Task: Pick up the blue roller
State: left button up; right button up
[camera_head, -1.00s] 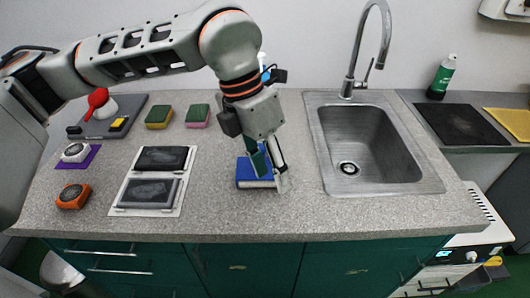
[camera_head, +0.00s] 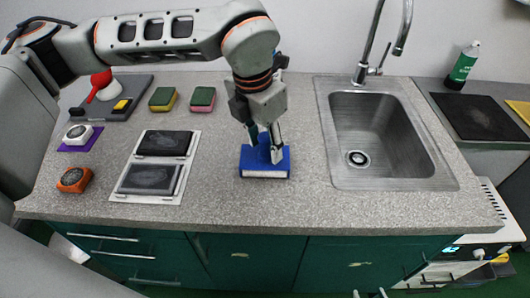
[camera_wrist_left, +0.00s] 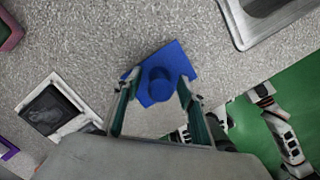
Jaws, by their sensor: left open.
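Two small tips, perhaps my right gripper's, show at the head view's bottom edge.
A steel sink (camera_head: 383,138) with a tap is to the right. A white tray (camera_head: 121,196) with two dark pads lies to the left. Counter between tray and roller is clear.

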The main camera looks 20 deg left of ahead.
pick_arm(q)
jog(key=shift+f, duration=0.1)
grip_shut()
notch_tip(320, 180, up, 20)
jog(key=p, duration=0.1)
dwell(0.6)
jog(key=c, duration=1.1)
grip_release()
